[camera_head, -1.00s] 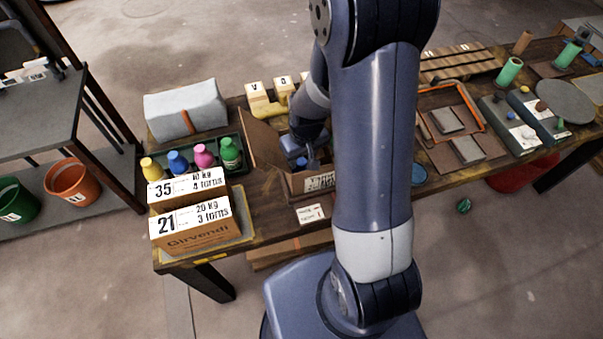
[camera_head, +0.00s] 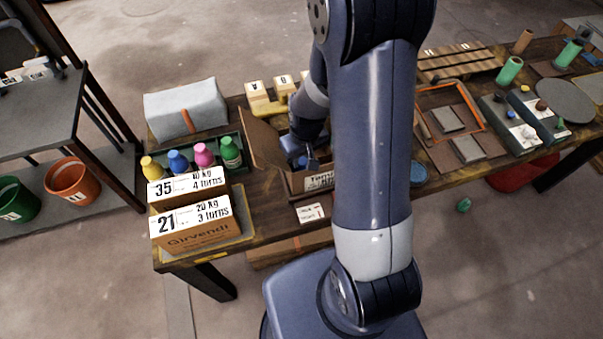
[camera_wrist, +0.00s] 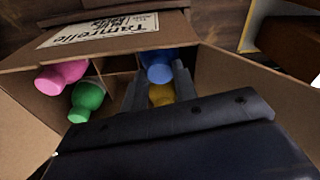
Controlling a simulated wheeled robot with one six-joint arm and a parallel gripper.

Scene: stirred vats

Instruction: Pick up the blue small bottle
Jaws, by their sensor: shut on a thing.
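The blue small bottle (camera_wrist: 157,68) stands in a compartment of an open cardboard box (camera_wrist: 75,55), near the box's labelled wall, in the wrist view. My gripper (camera_wrist: 159,76) reaches down into the box with one finger on each side of the blue bottle and is shut on it. A yellow bottle (camera_wrist: 161,95) shows between the fingers, nearer the wrist. A pink bottle (camera_wrist: 62,76) and a green bottle (camera_wrist: 86,101) stand in compartments to the left. In the head view the box (camera_head: 318,181) sits mid-table, and my arm hides most of its inside.
Larger bottles with yellow, blue (camera_head: 178,161), pink and green tops stand in a dark tray left of the box. Two labelled cartons (camera_head: 190,225) stand in front of them. A grey wrapped block (camera_head: 185,107) lies behind. Trays and fixtures fill the table's right.

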